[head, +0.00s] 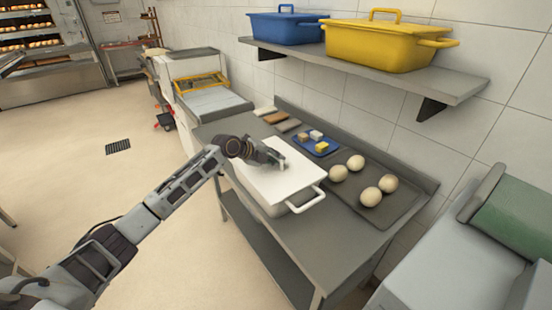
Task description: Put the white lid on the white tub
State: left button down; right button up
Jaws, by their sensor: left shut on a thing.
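The white lid (268,184) lies flat over the white tub (273,208) on the grey steel table. The tub's wall shows below the lid's near edge, and its handle sticks out at the right. I cannot tell whether the lid touches the rim all round. My left gripper (280,160) is over the middle of the lid, shut on the lid's small upright grip. The arm hides the lid's far left part. My right gripper is not in view.
A dark tray (397,207) with several white dough balls is right of the tub. A small blue tray (330,152) with blocks is behind it. A shelf (440,84) above holds a blue tub (288,28) and a yellow tub (384,46).

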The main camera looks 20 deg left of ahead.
pick_arm(q)
jog(key=c, duration=1.5)
grip_release()
jog(key=shift+f, duration=0.1)
jog(key=shift+r+p, duration=0.3)
jog(key=b+v, duration=0.1)
jog(key=v, duration=1.1)
jog(key=shift+b, duration=0.4)
jog(key=shift+r, duration=0.1)
